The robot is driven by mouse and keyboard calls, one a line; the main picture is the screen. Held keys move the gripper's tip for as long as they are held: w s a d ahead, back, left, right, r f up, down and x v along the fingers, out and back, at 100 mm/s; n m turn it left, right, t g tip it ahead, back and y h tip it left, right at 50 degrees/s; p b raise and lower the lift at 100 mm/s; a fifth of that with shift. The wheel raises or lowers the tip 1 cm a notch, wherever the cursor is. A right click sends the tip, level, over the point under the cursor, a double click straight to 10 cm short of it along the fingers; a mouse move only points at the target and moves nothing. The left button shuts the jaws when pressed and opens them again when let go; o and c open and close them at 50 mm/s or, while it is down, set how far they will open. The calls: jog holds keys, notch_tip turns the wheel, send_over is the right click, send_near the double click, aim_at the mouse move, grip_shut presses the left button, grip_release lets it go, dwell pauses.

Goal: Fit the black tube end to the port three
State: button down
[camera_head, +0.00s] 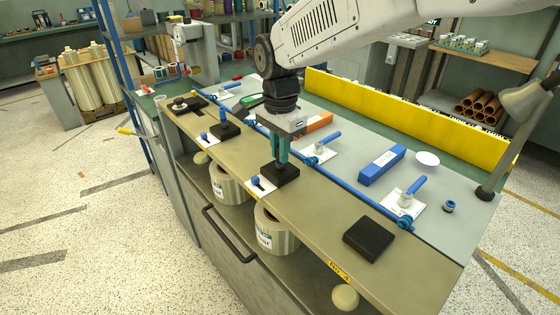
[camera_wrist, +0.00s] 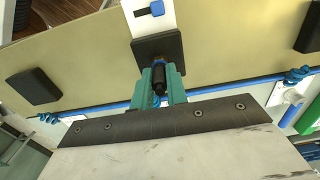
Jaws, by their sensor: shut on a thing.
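My gripper (camera_head: 277,152) points down with its teal fingers just above a black square block (camera_head: 286,174) on the tan front ledge. In the wrist view the fingers (camera_wrist: 159,92) are shut on a short black cylindrical piece, which I take as the black tube end (camera_wrist: 158,78). It lines up with the black block (camera_wrist: 170,45). Whether it touches or enters the block is hidden. No number is readable on the blocks, so I cannot tell which is port three. A white card with a blue knob (camera_head: 258,182) lies beside this block.
Other black blocks stand along the ledge, one nearer (camera_head: 368,240) and one farther (camera_head: 226,130). A blue pipe (camera_head: 345,186) runs along the ledge's back edge. Behind it are blue-handled valves (camera_head: 406,198), a blue box (camera_head: 382,164) and a yellow barrier (camera_head: 410,118).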

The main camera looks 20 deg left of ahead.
jog(key=shift+f, duration=0.1)
dwell(0.3)
jog(key=c, duration=1.3)
grip_release()
